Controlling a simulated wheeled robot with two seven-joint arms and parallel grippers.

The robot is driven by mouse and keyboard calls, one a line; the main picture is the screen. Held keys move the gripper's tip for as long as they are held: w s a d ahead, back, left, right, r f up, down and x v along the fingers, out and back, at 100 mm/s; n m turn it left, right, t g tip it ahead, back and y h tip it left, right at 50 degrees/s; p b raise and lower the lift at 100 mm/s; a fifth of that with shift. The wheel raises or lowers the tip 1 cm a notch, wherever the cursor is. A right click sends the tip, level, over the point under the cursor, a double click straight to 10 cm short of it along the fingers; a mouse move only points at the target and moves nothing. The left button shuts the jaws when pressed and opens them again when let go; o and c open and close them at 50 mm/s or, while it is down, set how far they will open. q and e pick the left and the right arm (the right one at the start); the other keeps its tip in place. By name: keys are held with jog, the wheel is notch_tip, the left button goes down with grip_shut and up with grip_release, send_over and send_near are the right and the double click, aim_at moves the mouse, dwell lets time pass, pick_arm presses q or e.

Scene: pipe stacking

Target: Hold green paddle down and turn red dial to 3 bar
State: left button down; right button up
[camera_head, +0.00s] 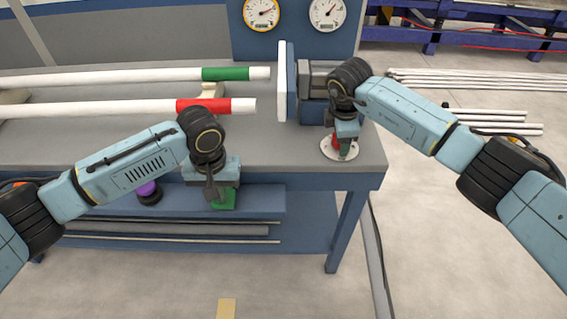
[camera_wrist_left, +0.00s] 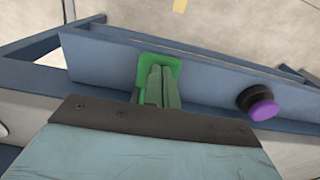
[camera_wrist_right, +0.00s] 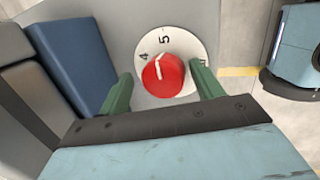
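The green paddle (camera_wrist_left: 172,62) sits on the blue front of the bench; in the head view its green part (camera_head: 225,203) shows below my left gripper. My left gripper (camera_wrist_left: 157,84) has its fingers together over the paddle and seems to touch it; the exact contact is hidden. The red dial (camera_wrist_right: 163,75) sits on a white numbered plate (camera_wrist_right: 187,45); its white mark points up, roughly between 4 and 5. My right gripper (camera_wrist_right: 163,90) is open, one finger each side of the dial, with gaps visible. In the head view the dial (camera_head: 336,142) is partly hidden by that gripper.
A purple-topped black button (camera_wrist_left: 259,104) is beside the paddle. Two white pipes, one with a green band (camera_head: 225,74), one with a red band (camera_head: 203,105), lie on the bench (camera_head: 90,149) facing a white plate (camera_head: 283,80). Two gauges (camera_head: 262,13) hang behind.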

jog(key=shift+s+d+f+g, duration=0.15)
jog(key=shift+s+d+f, duration=0.1)
jog(key=shift+f, duration=0.3)
jog(key=shift+s+d+f+g, duration=0.15)
jog(key=shift+s+f, duration=0.05)
jog(key=shift+f, duration=0.3)
jog(key=shift+d, duration=0.1)
jog(key=c, duration=0.7)
jog(key=o, duration=0.7)
jog(key=shift+r, duration=0.1)
jog(key=shift+w+d+r, duration=0.1)
jog(key=shift+r, duration=0.9)
jog(key=shift+w+a+r, duration=0.1)
jog(key=shift+a+r, duration=0.05)
jog(key=shift+a, duration=0.1)
jog(key=shift+w+a+r, duration=0.25)
jog(key=shift+a+r, duration=0.2)
jog(key=shift+r, duration=0.35)
